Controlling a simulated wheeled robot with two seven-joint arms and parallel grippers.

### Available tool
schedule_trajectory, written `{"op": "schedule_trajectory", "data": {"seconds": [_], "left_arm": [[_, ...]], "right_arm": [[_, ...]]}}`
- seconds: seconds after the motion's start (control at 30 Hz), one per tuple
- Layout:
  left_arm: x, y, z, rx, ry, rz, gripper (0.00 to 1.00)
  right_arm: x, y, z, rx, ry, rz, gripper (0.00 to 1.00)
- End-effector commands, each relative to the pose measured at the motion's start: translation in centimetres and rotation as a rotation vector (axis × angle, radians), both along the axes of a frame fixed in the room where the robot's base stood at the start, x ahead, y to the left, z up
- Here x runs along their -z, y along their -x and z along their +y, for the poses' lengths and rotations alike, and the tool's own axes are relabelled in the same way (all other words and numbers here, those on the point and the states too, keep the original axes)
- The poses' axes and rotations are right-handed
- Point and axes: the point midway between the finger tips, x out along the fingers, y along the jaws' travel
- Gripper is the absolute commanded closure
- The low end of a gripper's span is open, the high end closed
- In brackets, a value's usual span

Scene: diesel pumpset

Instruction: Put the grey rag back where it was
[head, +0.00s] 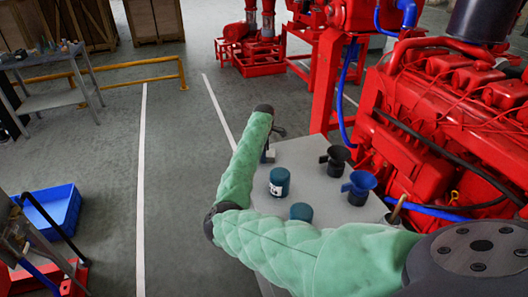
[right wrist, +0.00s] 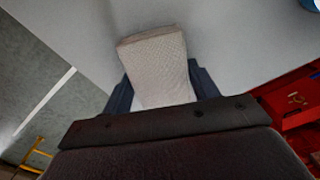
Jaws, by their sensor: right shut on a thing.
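The rag (right wrist: 155,55) is a pale grey, folded, textured piece between the two dark fingers of my right gripper (right wrist: 163,84) in the right wrist view. The gripper is shut on it, and the rag's far end sticks out past the fingers. Behind it is a plain light grey surface; I cannot tell whether the rag touches it. In the head view my green-sleeved right arm reaches over the left edge of the grey bench top (head: 308,160). My left gripper is not in view.
The red diesel engine (head: 430,120) is close on the right. A blue crate (head: 52,212) sits at left; open floor lies between.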

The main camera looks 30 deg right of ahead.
Motion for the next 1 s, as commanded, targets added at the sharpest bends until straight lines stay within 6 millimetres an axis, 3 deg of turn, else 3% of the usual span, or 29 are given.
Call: {"op": "schedule_trajectory", "data": {"seconds": [0.37, 0.4, 0.5, 0.93, 1.0], "left_arm": [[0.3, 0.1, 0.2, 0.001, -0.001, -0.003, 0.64], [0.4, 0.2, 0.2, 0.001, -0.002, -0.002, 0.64], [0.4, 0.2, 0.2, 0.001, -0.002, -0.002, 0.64], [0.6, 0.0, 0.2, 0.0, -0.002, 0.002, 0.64], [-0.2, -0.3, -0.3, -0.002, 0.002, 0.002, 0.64]], "right_arm": [[0.4, 0.0, 0.0, 0.0, -0.001, 0.001, 0.59], [0.5, 0.0, 0.0, 0.0, -0.001, 0.001, 0.39], [0.5, 0.0, 0.0, 0.0, -0.001, 0.001, 0.19], [-0.1, 0.0, -0.1, 0.0, 0.001, -0.002, 0.19], [-0.7, 0.0, -0.1, 0.0, 0.001, -0.001, 0.19]]}}
